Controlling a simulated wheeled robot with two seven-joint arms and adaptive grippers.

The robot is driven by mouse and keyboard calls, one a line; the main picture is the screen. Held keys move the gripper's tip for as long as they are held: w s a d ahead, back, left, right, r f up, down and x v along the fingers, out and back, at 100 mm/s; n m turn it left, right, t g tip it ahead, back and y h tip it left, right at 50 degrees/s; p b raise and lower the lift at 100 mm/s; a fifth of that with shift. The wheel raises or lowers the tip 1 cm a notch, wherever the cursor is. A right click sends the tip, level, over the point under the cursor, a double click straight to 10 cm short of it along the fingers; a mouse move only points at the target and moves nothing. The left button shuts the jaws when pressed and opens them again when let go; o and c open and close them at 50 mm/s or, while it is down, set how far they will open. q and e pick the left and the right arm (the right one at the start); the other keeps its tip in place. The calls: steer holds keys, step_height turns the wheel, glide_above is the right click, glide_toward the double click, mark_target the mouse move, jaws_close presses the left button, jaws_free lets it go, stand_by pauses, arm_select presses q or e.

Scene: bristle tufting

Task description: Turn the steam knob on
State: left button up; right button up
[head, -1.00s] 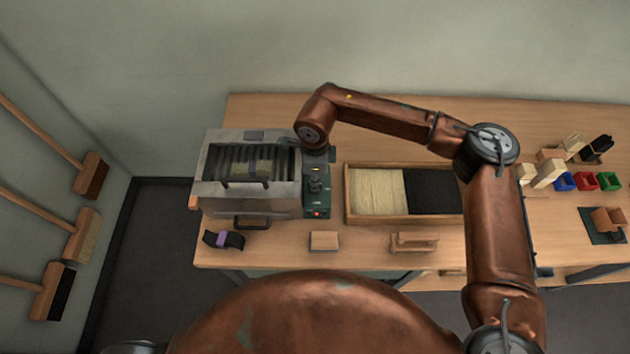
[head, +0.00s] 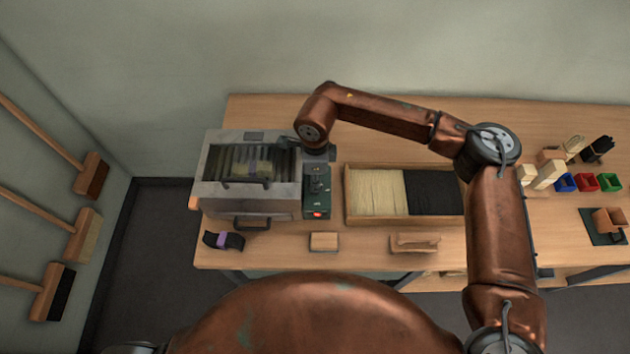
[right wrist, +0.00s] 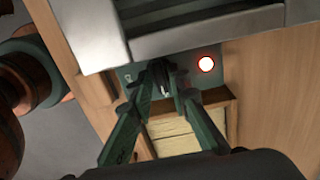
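The steam machine (head: 262,202) stands at the left end of the bench, with a green control panel (head: 309,209) on its right side. A small dark steam knob (right wrist: 163,76) sits on the panel. A red lamp (head: 318,214) glows at the panel's front, and the right wrist view shows it bright with a pale centre (right wrist: 206,64). My right gripper (head: 317,179) points down over the panel. In the right wrist view its two green fingers (right wrist: 166,84) converge on both sides of the knob and appear closed on it. My left gripper is out of view.
A wooden tray (head: 347,205) of pale and black bristles is right of the machine. Wooden blocks (head: 324,241) and a purple-banded black brush (head: 224,240) lie along the front edge. Coloured bins (head: 587,182) are at the right. Brooms (head: 82,235) hang left.

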step_height(320, 180, up, 12)
steer(key=shift+f, duration=0.2)
stand_by(0.5)
